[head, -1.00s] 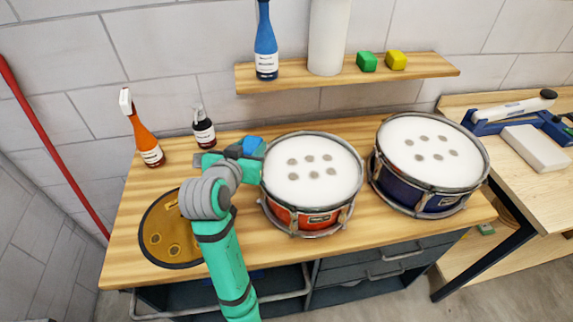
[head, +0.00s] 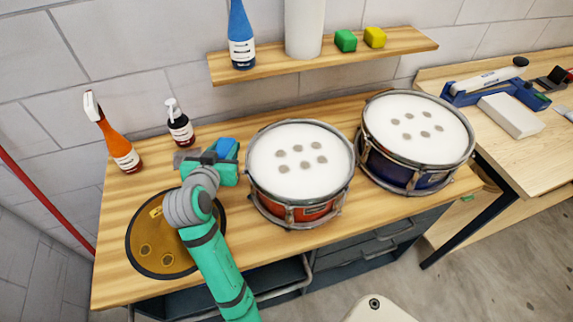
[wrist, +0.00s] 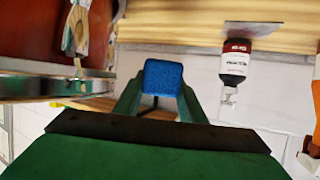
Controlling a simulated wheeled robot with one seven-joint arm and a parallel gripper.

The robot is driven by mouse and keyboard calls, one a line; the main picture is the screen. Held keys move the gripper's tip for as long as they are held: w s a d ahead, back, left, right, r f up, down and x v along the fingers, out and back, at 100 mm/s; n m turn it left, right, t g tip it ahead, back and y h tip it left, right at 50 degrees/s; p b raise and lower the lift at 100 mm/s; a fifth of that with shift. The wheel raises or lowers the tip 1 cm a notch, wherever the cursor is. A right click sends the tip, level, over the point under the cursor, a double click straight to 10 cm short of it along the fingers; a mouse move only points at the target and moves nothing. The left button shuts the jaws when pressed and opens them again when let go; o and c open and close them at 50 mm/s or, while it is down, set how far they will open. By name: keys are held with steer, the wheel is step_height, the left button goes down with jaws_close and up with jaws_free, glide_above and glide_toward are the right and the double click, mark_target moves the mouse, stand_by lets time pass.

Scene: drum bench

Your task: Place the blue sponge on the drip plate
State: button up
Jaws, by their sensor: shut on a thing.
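The blue sponge (head: 227,147) is between the fingers of my gripper (wrist: 160,92), which is shut on it. In the wrist view the sponge (wrist: 163,76) shows at the fingertips. In the head view my gripper is at the left of the red drum, in front of the small dark bottle; the exact height of the sponge over the bench cannot be told.
The red drum (head: 300,160) stands close to the right of my gripper, with the blue drum (head: 415,140) beyond. The small dark bottle (head: 180,127) and orange spray bottle (head: 118,146) stand at the back left. A shelf (head: 280,62) holds a blue bottle and blocks.

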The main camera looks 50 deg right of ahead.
step_height(320, 180, down, 6)
steer(key=shift+w+a+f, duration=0.1)
steer(key=shift+w, duration=0.05)
steer(key=shift+f, duration=2.2)
steer(key=o, duration=1)
